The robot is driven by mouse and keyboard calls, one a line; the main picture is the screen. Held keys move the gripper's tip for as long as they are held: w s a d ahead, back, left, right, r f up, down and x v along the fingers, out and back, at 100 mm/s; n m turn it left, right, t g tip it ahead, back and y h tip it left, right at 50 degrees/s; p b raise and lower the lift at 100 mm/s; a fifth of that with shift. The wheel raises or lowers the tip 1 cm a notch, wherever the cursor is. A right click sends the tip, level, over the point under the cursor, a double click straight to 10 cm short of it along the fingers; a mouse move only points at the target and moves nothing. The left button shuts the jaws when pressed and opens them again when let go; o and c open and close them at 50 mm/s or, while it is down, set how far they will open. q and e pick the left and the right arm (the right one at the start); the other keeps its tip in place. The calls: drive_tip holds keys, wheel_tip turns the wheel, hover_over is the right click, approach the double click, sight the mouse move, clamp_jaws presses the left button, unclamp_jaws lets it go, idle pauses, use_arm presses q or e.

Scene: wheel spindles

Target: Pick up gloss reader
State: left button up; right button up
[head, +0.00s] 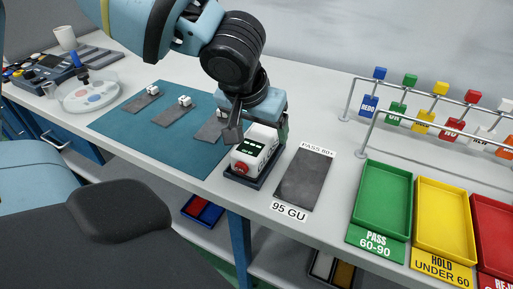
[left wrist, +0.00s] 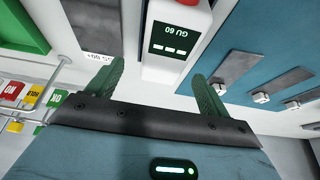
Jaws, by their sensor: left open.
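The gloss reader (head: 254,150) is a white block with a dark green display and a red button at its near end. It sits in a dark cradle (head: 240,180) on the bench. In the left wrist view the reader (left wrist: 177,50) shows "GU 60" on its display. My left gripper (head: 258,128) is over the reader's far end, pointing down, open and empty. In the left wrist view its green fingers are on either side of the reader's body, apart from each other; contact cannot be told. My right gripper is not in view.
A grey 95 GU plate (head: 305,180) lies right of the reader. Green (head: 382,200), yellow (head: 444,222) and red trays stand further right, below a tag rail (head: 420,83). A teal mat (head: 130,128) with grey strips lies left. A dish (head: 88,95) is at far left.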

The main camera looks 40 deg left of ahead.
sight(261, 134)
use_arm(q)
drive_tip(key=x, duration=0.4)
drive_tip(key=shift+a+f, duration=0.1)
drive_tip(key=shift+a, duration=0.1)
drive_tip(key=shift+f+b, duration=0.25)
drive_tip(key=shift+b, duration=0.2)
idle(0.4)
drive_tip(key=c, duration=1.4)
drive_tip(key=shift+r+p, duration=0.4)
drive_tip(key=shift+r, duration=0.25)
wheel_tip(261, 134, up, 8)
drive_tip(key=shift+r+p, duration=0.25)
drive_tip(key=shift+p, duration=0.4)
drive_tip(key=shift+r, duration=0.4)
